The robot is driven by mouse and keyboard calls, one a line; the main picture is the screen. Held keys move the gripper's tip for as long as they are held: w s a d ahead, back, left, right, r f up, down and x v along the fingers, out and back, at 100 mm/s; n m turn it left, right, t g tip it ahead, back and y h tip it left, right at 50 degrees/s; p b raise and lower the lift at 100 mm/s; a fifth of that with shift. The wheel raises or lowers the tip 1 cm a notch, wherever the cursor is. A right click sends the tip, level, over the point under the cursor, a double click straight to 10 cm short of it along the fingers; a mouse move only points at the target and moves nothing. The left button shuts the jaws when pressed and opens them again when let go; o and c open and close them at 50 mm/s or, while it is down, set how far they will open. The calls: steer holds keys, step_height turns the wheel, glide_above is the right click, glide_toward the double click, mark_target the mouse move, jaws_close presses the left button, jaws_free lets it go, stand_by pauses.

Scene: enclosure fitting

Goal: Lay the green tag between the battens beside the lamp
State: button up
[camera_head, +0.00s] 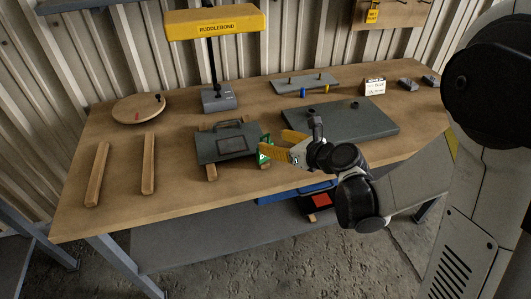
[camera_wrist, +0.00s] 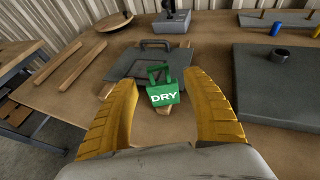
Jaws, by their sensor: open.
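The green tag (camera_wrist: 163,97), with white lettering DRY and a loop on top, stands in the wrist view between my open fingers, with a gap on both sides. In the head view the green tag (camera_head: 265,154) is partly hidden by a finger. My gripper (camera_head: 274,144) is at the right edge of a dark grey panel (camera_head: 213,149). The panel has a handle and lies across two wooden battens (camera_head: 211,173). Two bare battens (camera_head: 97,175) lie apart further left, with clear table between them. The yellow lamp (camera_head: 214,22) stands on a grey base (camera_head: 219,101) behind the panel.
A round wooden board (camera_head: 138,109) lies at the back left. A small grey plate with pegs (camera_head: 305,83), a white sign (camera_head: 374,86) and small grey blocks (camera_head: 408,84) stand at the back.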

mark_target(265, 136)
steer(key=b+x, duration=0.2)
steer(key=x, duration=0.3)
steer(key=shift+a, duration=0.1)
steer(key=shift+s+r, duration=0.15)
steer(key=shift+c, duration=0.5)
steer(key=c, duration=1.1)
jaws_close()
step_height(265, 136, up, 5)
steer(key=p, duration=0.2)
steer(key=shift+f+p, duration=0.25)
steer(key=shift+p, duration=0.15)
steer(key=d+r+p, duration=0.3)
steer(key=d+r, duration=0.3)
steer(key=d, duration=0.5)
steer(key=shift+s+d+r+p, duration=0.25)
steer(key=shift+s+d+p, duration=0.05)
steer(key=shift+d+p, duration=0.1)
